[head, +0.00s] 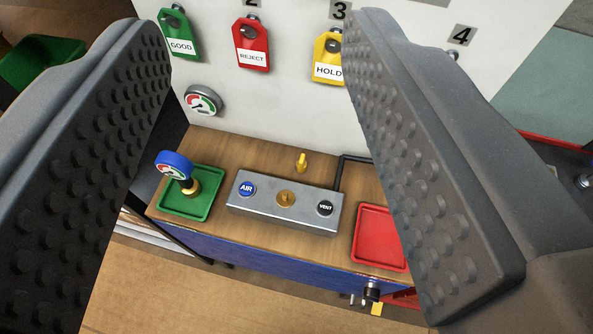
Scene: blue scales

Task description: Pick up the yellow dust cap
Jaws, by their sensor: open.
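A small yellow dust cap (301,162) stands upright on the wooden bench top (225,160), just behind the grey metal block. My gripper (300,180) is open, with one large grey studded finger at each side of the view. The cap shows in the gap between the fingers, farther off than they are, and nothing is held. The right finger hides part of the yellow HOLD tag and part of the red tray.
The metal block (260,207) carries AIR and VENT buttons and a brass fitting (286,198). A blue gauge (174,166) stands in a green tray (205,206). A red tray (375,246) lies right. Tags hang on the white panel (270,105) behind.

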